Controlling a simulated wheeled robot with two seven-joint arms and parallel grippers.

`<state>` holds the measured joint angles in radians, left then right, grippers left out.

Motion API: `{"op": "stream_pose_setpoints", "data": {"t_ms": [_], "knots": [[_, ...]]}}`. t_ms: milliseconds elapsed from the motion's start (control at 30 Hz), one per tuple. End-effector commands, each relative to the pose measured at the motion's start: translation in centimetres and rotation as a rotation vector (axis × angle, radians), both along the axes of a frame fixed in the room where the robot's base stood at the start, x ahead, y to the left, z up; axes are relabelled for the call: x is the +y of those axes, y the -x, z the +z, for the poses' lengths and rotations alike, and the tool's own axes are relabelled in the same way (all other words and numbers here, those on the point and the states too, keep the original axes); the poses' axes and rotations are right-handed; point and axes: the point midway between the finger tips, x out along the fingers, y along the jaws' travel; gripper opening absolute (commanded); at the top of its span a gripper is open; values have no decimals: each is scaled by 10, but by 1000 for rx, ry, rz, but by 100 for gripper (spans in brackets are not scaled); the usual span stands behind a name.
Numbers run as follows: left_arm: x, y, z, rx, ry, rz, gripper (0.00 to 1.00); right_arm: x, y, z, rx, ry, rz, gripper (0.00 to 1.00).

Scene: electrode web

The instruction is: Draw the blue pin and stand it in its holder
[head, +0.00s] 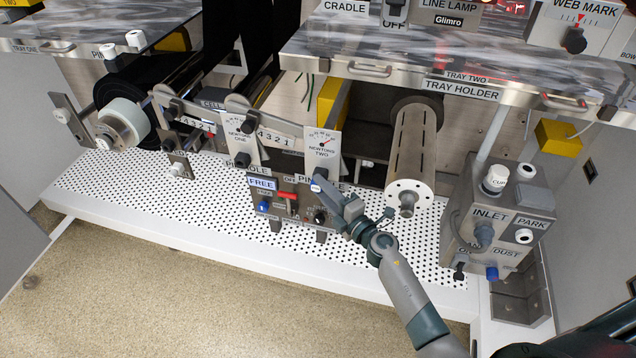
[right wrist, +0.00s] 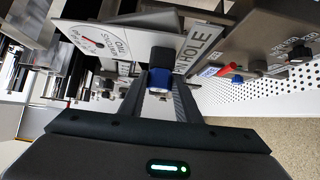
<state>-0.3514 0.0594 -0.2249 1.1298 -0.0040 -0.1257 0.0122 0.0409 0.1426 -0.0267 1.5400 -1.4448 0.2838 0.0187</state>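The blue pin (right wrist: 159,82) shows in the right wrist view as a short blue body with a dark part above it, beside the PIN HOLE plate (right wrist: 196,48). My right gripper (right wrist: 160,92) has a finger on each side of it; I cannot tell whether they press on it. In the head view my right gripper (head: 322,187) is at the upper right of the grey control panel (head: 290,222), below the NEWTONS TWO plate (head: 322,152), and covers most of the pin. A pin holder cannot be made out for certain. My left gripper is not in view.
The panel bears a red lever (head: 287,195) and a blue knob (head: 264,207). A roller (head: 410,150) stands right of my gripper, and an INLET box (head: 490,225) is further right. The TRAY TWO shelf (head: 440,70) overhangs behind. The perforated deck (head: 375,258) is clear in front.

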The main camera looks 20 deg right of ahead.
Motion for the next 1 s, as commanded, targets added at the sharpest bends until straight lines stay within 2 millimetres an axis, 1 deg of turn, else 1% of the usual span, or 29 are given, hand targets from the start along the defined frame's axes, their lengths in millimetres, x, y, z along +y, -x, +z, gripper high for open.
{"op": "stream_pose_setpoints", "data": {"t_ms": [467,1000], "knots": [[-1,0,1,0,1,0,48,1,2,0,1,-1,0,3],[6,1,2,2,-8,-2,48,5,8,0,0,0,0,3]]}}
